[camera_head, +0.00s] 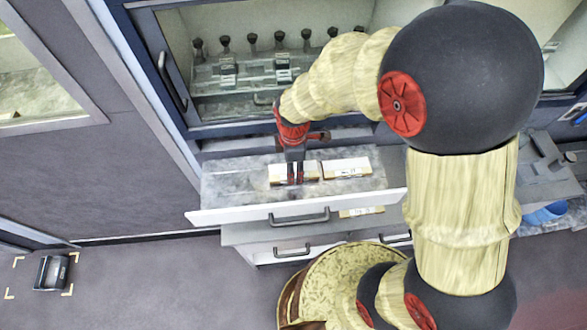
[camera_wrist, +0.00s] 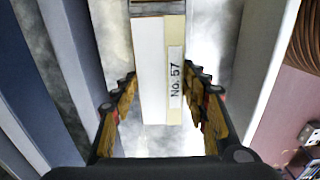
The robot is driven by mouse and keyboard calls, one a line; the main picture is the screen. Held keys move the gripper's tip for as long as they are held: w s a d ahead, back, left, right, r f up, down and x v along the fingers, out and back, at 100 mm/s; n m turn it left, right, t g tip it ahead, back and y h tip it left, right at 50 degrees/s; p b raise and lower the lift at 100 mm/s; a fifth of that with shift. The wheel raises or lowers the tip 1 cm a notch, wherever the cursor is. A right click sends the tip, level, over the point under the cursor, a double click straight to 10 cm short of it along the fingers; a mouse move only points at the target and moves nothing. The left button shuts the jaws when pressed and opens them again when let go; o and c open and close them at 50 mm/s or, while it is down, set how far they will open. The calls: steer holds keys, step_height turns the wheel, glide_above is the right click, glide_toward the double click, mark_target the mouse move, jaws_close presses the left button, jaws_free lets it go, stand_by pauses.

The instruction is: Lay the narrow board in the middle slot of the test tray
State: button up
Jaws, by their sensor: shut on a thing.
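My gripper (camera_head: 295,178) points down into an open drawer and is shut on a white and tan box (camera_head: 281,174). In the wrist view the box (camera_wrist: 152,70) lies between my fingers (camera_wrist: 163,108) and carries a label reading "No. 57". The fingers hide part of the box in the head view. I cannot tell whether it is lifted off the drawer floor. I cannot make out a narrow board or a slotted test tray for certain in either view.
The box sits in the open drawer (camera_head: 235,213) beside a second white and tan box (camera_head: 347,168). A glazed cabinet (camera_head: 170,80) stands behind. A small black item (camera_head: 52,272) lies on the floor within corner marks.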

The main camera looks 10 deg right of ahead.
steer(key=shift+f, duration=0.5)
steer(key=shift+f, duration=0.15)
steer(key=o, duration=1.2)
steer(key=shift+c, duration=0.2)
step_height(320, 180, up, 12)
steer(key=p, duration=0.1)
steer(key=shift+r, duration=0.25)
steer(key=s+d+r+m+t, duration=0.2)
steer(key=s+d+r+m, duration=0.4)
steer(key=r+m, duration=0.2)
steer(key=s+d+r+m+t, duration=0.3)
steer(key=s+d+r+m, duration=0.3)
steer(key=r+m, duration=0.2)
steer(key=shift+r+m+t, duration=0.3)
steer(key=shift+r+m, duration=0.1)
steer(key=shift+m, duration=0.4)
